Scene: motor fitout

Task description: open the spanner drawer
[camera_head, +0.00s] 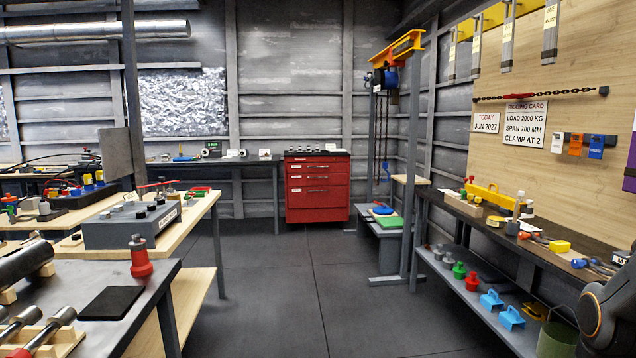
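A red tool cabinet (317,187) stands against the far wall, a little left of the hoist frame. Its front has several drawers with bar handles and small white labels too small to read, so I cannot tell which one is the spanner drawer. All its drawers look shut. Some small tools lie on its top. Part of my arm shows at the lower right edge; my gripper is not in view.
Open floor (290,290) leads between the benches to the cabinet. A grey bench (70,310) and wooden-topped bench (205,208) stand on the left. A dark bench (440,205) lines the right wall. A hoist frame (413,150) and low stand (385,228) are right of the cabinet.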

